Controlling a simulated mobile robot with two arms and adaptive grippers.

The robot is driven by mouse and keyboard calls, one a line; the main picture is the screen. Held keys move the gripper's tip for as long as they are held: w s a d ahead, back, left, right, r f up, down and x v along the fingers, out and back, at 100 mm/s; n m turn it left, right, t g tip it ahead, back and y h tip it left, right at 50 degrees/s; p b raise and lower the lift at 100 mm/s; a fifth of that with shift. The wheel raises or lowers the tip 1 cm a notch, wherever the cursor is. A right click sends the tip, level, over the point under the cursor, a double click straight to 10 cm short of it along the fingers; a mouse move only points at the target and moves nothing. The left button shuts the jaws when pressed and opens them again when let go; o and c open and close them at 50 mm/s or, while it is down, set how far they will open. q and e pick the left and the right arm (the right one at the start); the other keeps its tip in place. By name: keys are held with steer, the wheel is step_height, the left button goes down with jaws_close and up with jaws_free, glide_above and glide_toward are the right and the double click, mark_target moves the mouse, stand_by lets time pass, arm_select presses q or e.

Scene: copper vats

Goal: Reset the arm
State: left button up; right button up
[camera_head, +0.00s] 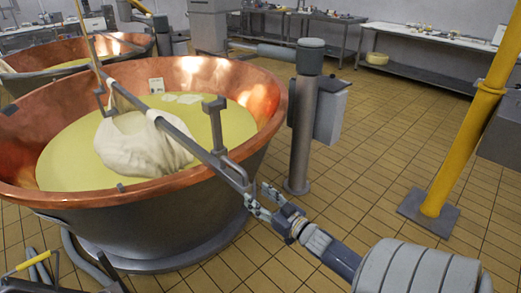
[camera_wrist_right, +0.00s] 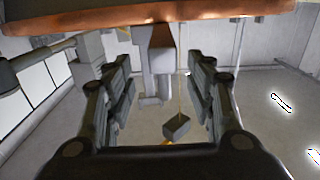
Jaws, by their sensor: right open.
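My right gripper (camera_head: 262,204) is at the lower middle of the head view, at the near right side of a large copper vat (camera_head: 190,222). Its two fingers stand apart, and nothing shows held between them. The right wrist view also shows the open fingers of this gripper (camera_wrist_right: 165,95), with the vat's copper rim (camera_wrist_right: 150,18) across the top. A grey metal bar (camera_head: 185,138) crosses the vat and ends close to the gripper; I cannot tell whether they touch. My left gripper does not show.
A white cloth bundle (camera_head: 143,146) sits in the vat's yellow liquid (camera_head: 70,160). A grey post (camera_head: 303,130) stands right of the vat, and a yellow pole (camera_head: 463,130) stands farther right. Tiled floor (camera_head: 375,165) between them is clear. Benches (camera_head: 425,62) line the back wall.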

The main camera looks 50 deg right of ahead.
steer(key=shift+s, duration=0.1)
stand_by(0.5)
steer(key=s+a+f+g, duration=0.25)
steer(key=s+f, duration=0.25)
steer(key=f, duration=0.6)
steer(key=s+a+f+g, duration=0.25)
steer(key=s+f, duration=0.25)
steer(key=f, duration=0.6)
steer(key=s+a+f+g, duration=0.2)
steer(key=s+f+g, duration=0.2)
steer(key=f, duration=0.8)
steer(key=s+a+f+n+g, duration=0.1)
steer(key=s+a+f+g, duration=0.1)
steer(key=s+a+f, duration=0.3)
steer(key=s+a+f+n+g, duration=0.1)
steer(key=s+a+f+g, duration=0.2)
steer(key=s, duration=1)
steer(key=s+a+f+n+g+y, duration=0.1)
steer(key=s+a+f+g, duration=0.2)
steer(key=s+a+f, duration=0.5)
steer(key=shift+s+a, duration=0.4)
steer(key=shift+a, duration=0.2)
